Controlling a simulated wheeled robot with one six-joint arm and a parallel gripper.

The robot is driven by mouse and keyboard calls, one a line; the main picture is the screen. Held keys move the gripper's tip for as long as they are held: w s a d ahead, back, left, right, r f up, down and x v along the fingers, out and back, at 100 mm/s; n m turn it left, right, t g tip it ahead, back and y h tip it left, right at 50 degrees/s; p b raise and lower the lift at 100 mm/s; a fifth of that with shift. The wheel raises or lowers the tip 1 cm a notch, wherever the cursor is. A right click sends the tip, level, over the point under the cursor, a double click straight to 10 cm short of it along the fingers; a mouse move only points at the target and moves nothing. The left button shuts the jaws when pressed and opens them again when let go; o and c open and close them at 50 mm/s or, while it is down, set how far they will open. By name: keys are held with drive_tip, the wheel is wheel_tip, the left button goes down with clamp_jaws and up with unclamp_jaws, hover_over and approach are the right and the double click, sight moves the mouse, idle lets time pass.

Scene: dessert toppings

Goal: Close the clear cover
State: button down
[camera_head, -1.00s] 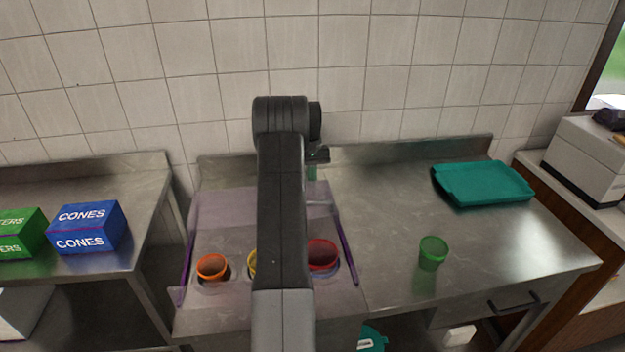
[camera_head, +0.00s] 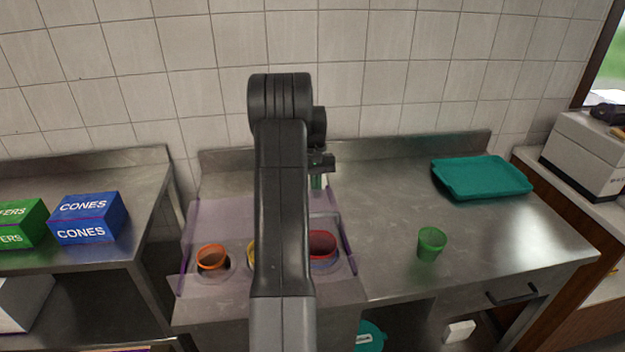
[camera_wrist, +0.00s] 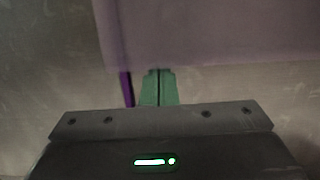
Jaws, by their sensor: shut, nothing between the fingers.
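The clear cover (camera_head: 222,212) is a see-through panel with a purple tint at the topping station, left of centre in the head view. Orange (camera_head: 212,258), yellow (camera_head: 251,257) and red (camera_head: 322,246) toppings tubs show at the station, the yellow one mostly hidden by my arm. My gripper (camera_head: 317,183) is near the cover's back right part, its green fingers shut and empty. In the wrist view the fingers (camera_wrist: 159,86) point at the lower edge of the tinted panel (camera_wrist: 210,32); I cannot tell whether they touch it. A dark purple strip (camera_wrist: 127,89) lies just left of them.
A green cup (camera_head: 431,244) stands on the counter to the right, with a teal tray (camera_head: 480,177) behind it. Blue (camera_head: 88,218) and green boxes (camera_head: 22,224) sit on the left table. A tiled wall closes the back. The counter between station and tray is clear.

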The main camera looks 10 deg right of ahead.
sight(322, 204)
drive_tip(key=s+b, duration=0.1)
drive_tip(key=s, duration=0.8)
drive_tip(key=shift+s+f+b, duration=0.1)
drive_tip(key=shift+b, duration=0.3)
drive_tip(key=v, duration=1.4)
drive_tip(key=shift+f, duration=0.1)
drive_tip(key=x, duration=1.3)
